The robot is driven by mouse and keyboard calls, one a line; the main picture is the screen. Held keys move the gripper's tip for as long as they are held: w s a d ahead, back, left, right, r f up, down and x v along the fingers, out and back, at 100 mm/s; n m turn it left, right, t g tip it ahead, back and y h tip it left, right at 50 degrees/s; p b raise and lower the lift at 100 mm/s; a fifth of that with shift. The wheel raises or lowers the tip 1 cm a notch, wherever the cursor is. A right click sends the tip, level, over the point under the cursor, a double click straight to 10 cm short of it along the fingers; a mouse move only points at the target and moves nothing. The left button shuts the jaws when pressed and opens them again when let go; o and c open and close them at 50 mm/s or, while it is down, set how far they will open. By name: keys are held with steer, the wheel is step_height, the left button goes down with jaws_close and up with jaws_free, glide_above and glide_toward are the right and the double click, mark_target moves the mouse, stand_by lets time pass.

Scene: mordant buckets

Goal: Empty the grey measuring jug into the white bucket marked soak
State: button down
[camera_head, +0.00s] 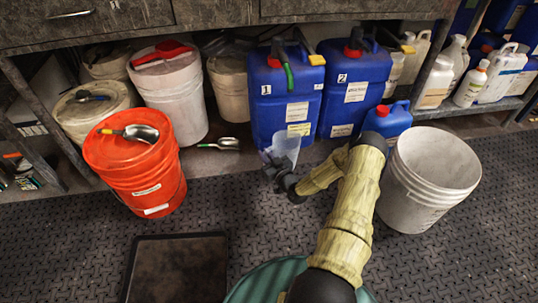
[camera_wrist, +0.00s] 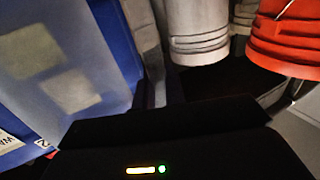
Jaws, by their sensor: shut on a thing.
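The grey measuring jug (camera_head: 284,147) is translucent and held up in front of the blue canisters. My gripper (camera_head: 272,168) is shut on it; the exact grip on the jug is hard to make out. In the wrist view the jug (camera_wrist: 50,75) seems to be the pale see-through shape at left, and my dark gripper body fills the bottom. I cannot tell what is in the jug. An open white bucket (camera_head: 430,175) stands on the floor to the right, beside my arm and apart from the jug. Its small marking is not readable.
Blue canisters numbered 1 (camera_head: 285,100) and 2 (camera_head: 353,90) stand behind the jug, with a small blue can (camera_head: 388,120). An orange lidded bucket (camera_head: 135,175) and a white lidded bucket (camera_head: 178,95) are at left. A black tray (camera_head: 178,268) lies in front. The patterned floor mat is otherwise clear.

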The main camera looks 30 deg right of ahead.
steer(key=s+a+r+h+p, duration=0.1)
steer(key=s+a+r+p, duration=0.1)
steer(key=a+r+p, duration=0.6)
steer(key=s+a+r+m+p, duration=0.1)
steer(key=s+a+r+p, duration=0.1)
steer(key=a+r+p, duration=0.6)
step_height(320, 180, up, 8)
steer(key=p, duration=0.7)
steer(key=shift+a+h, duration=0.4)
steer(key=shift+w+r, duration=0.1)
